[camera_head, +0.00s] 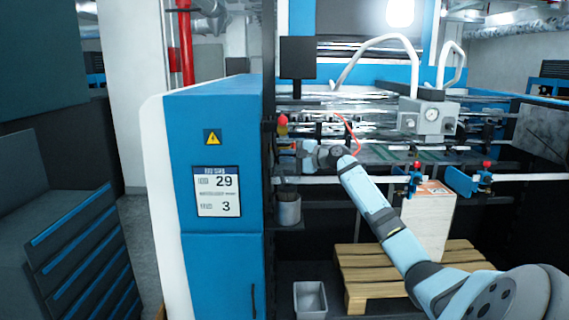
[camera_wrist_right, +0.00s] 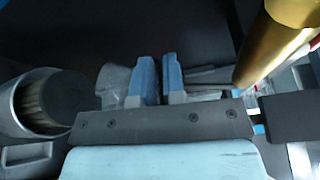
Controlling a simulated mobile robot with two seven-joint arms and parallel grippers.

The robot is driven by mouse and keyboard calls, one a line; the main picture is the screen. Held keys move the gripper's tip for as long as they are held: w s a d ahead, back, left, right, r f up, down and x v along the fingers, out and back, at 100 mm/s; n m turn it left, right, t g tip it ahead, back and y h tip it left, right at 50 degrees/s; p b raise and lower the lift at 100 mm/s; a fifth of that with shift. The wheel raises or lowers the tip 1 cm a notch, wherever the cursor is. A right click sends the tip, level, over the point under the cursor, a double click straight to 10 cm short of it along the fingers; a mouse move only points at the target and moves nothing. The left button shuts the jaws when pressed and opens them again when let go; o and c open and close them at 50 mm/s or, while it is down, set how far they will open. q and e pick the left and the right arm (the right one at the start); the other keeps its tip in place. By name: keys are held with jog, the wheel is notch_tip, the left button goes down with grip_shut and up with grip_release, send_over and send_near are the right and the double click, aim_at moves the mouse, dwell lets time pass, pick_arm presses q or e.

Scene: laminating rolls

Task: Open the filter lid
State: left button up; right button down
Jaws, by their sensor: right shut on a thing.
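My right gripper (camera_head: 303,150) reaches in beside the right edge of the blue cabinet, at the left end of the machine's rollers. In the right wrist view, its two blue fingers (camera_wrist_right: 160,75) are close together. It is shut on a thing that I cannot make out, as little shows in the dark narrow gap. A grey cylindrical housing (camera_wrist_right: 18,100) with a pleated inside and a dark round piece on it, perhaps the filter and its lid, lies left of the fingers, apart from them. A grey cup-like cylinder (camera_head: 288,211) shows below the gripper in the head view. My left gripper is not in view.
A gold cylinder (camera_wrist_right: 275,45) runs close on the right of the fingers. The blue cabinet (camera_head: 215,110) stands left. A red-tipped valve (camera_head: 283,120) sits above the gripper. A wooden pallet (camera_head: 375,262) and a grey bin (camera_head: 310,299) are below.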

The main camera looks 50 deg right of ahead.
jog(key=w+d, duration=0.1)
jog(key=d, duration=0.1)
jog(key=w+d+r+p, duration=0.1)
jog(key=w, duration=0.1)
jog(key=shift+d, duration=0.35)
jog(key=shift+w+d, duration=0.25)
jog(key=shift+d, duration=0.05)
jog(key=shift+w+d+f+m+g+p, duration=0.3)
jog(key=shift+w+d+m+g+p, duration=0.1)
jog(key=shift+w+d+m+p, duration=0.15)
jog(key=shift+s, duration=0.1)
jog(key=c, duration=1.2)
grip_release()
jog(key=shift+c, duration=0.2)
